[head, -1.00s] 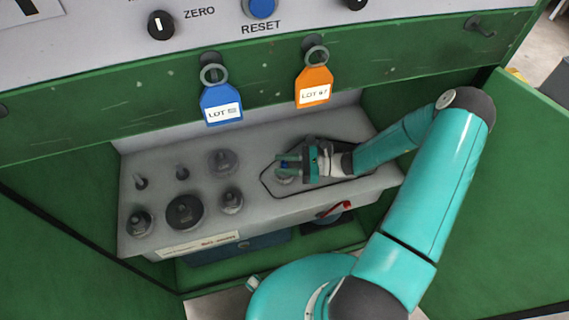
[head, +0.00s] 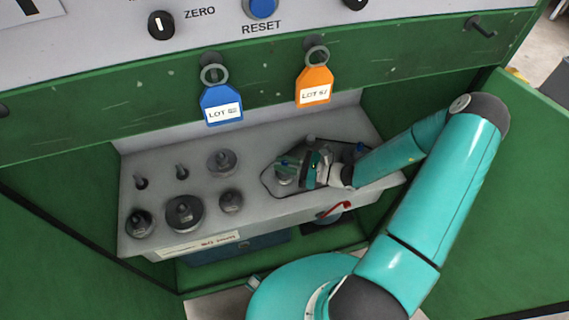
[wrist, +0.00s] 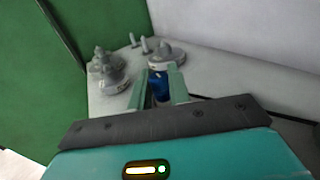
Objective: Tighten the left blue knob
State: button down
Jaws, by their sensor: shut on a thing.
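The left blue knob (wrist: 157,84) sits between the two green fingers of my gripper (wrist: 162,92) in the wrist view. The fingers are shut on it, one on each side, and they cover its flanks. In the head view my gripper (head: 288,166) reaches in from the right over the dark-outlined area of the grey shelf (head: 155,190), and its fingers mostly hide this knob. Another blue knob (head: 360,148) stands farther right on the same shelf, behind my wrist and apart from my gripper.
Several grey knobbed weights, including a large one (head: 184,213), stand left on the shelf. A blue tag (head: 221,103) and an orange tag (head: 313,87) hang from the green panel above. A red lever (head: 335,209) is below the shelf front. Green walls flank the recess.

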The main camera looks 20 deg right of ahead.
jog(key=m+t+h, duration=0.4)
jog(key=t, duration=0.1)
jog(key=shift+s+a+m+h, duration=0.1)
jog(key=shift+m+h, duration=0.3)
jog(key=m+t+h, duration=0.1)
jog(key=m+h, duration=0.1)
jog(key=h, duration=0.1)
jog(key=m+t+h, duration=0.2)
jog(key=h, duration=0.1)
jog(key=m+h, duration=0.2)
jog(key=h, duration=0.1)
jog(key=m+h, duration=0.3)
jog(key=h, duration=0.1)
jog(key=shift+t, duration=0.4)
jog(key=shift+m+g+h, duration=0.4)
jog(key=shift+m+h, duration=0.45)
jog(key=shift+h, duration=0.55)
jog(key=shift+m+g+h, duration=0.4)
jog(key=shift+m+h, duration=0.45)
jog(key=shift+h, duration=0.85)
jog(key=c, duration=1.4)
grip_release()
jog(key=shift+o, duration=0.2)
